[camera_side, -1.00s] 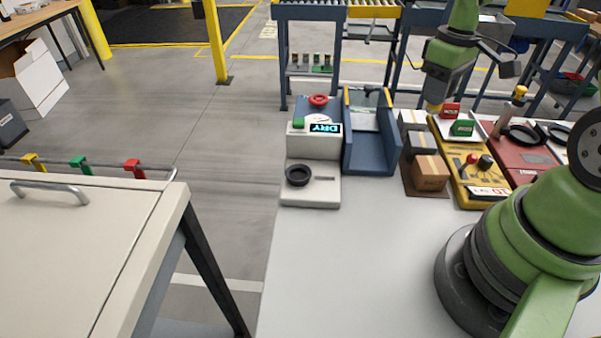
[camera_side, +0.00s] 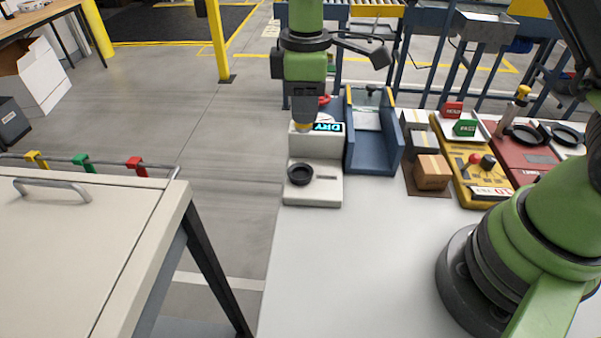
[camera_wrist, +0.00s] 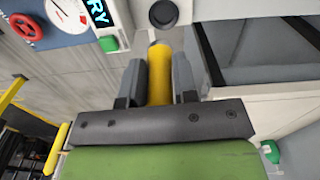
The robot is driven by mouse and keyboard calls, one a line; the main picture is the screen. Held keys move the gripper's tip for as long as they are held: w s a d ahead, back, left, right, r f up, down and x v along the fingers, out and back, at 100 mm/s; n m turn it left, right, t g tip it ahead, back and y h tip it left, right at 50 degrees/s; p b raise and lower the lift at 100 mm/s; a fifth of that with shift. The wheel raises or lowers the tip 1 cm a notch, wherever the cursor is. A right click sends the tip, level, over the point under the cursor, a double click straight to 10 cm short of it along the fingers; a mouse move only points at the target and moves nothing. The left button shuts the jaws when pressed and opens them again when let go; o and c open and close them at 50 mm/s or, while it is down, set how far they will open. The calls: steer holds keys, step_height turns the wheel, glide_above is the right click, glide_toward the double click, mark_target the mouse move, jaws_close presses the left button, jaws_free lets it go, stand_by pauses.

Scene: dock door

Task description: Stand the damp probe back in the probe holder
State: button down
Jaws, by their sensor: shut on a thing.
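My gripper (camera_wrist: 160,80) is shut on the yellow damp probe (camera_wrist: 159,72), which sits between the two grey fingers. In the side view the probe's yellow end (camera_side: 304,128) shows just below my gripper, in front of the DRY display (camera_side: 328,127). The probe holder looks to be the round black cup (camera_side: 299,174) on the low front step of the white meter unit (camera_side: 322,190). The cup (camera_wrist: 163,12) also shows ahead of the probe in the wrist view. The probe appears apart from and above the cup; its far tip is hard to make out.
A blue chute (camera_side: 374,160) stands close to the right of the meter. Cardboard boxes (camera_side: 432,172), a yellow panel (camera_side: 465,170) and a red panel (camera_side: 522,155) follow further right. The front of the white table (camera_side: 360,260) is clear.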

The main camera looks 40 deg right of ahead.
mark_target(302, 126)
steer(key=f, duration=0.5)
steer(key=shift+s+a+f, duration=0.1)
steer(key=shift+a+f, duration=0.15)
steer(key=shift+a, duration=0.15)
steer(key=shift+f, duration=2.2)
steer(key=shift+f, duration=0.25)
steer(key=c, duration=0.9)
jaws_free()
steer(key=shift+f, duration=0.1)
